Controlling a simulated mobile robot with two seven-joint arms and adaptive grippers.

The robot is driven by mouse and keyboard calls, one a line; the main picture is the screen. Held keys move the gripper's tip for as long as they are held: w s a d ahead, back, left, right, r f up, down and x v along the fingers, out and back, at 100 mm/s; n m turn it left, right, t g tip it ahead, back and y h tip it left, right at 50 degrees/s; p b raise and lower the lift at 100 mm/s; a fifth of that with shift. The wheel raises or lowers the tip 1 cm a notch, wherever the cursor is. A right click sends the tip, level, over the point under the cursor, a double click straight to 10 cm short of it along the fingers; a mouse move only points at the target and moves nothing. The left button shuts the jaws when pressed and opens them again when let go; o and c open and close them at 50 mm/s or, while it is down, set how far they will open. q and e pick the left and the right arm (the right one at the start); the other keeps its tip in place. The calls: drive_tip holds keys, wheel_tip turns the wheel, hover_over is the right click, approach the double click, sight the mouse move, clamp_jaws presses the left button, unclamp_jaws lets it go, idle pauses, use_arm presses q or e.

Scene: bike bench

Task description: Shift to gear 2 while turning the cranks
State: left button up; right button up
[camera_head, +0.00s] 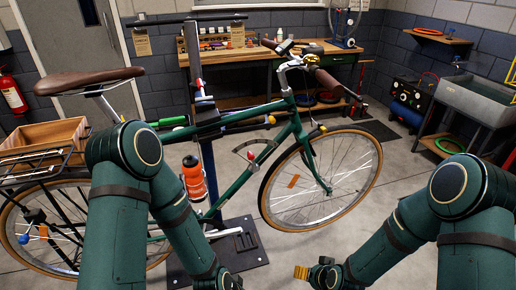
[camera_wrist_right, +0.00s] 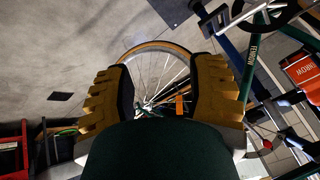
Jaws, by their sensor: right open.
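The green bicycle (camera_head: 283,140) is held on a work stand (camera_head: 194,62). A red-tipped shifter (camera_head: 251,155) with a curved pale scale sits by the down tube; its gear position is too small to read. A red knob also shows in the right wrist view (camera_wrist_right: 267,143). The cranks cannot be made out; my left arm covers that area. My left gripper is below the picture's bottom edge. My right gripper (camera_wrist_right: 160,82) is open and empty, its yellow padded fingers apart, with the front wheel (camera_wrist_right: 158,62) beyond them. One yellow finger (camera_head: 302,272) shows low in the head view.
An orange bottle (camera_head: 194,178) is on the frame. The handlebar has a brown grip (camera_head: 328,81). A wooden workbench (camera_head: 262,55) stands behind, a grey sink (camera_head: 478,98) at right, and a wooden crate (camera_head: 45,134) on the rear rack.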

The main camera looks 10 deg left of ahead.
drive_tip(key=w+a+r+n+t, duration=0.1)
drive_tip(key=w+a+r+t, duration=0.25)
drive_tip(key=w, duration=0.55)
drive_tip(key=n+t+y, duration=0.5)
drive_tip(key=t, duration=0.2)
approach(252, 159)
drive_tip(key=shift+x, duration=3.25)
drive_tip(key=shift+r, duration=0.15)
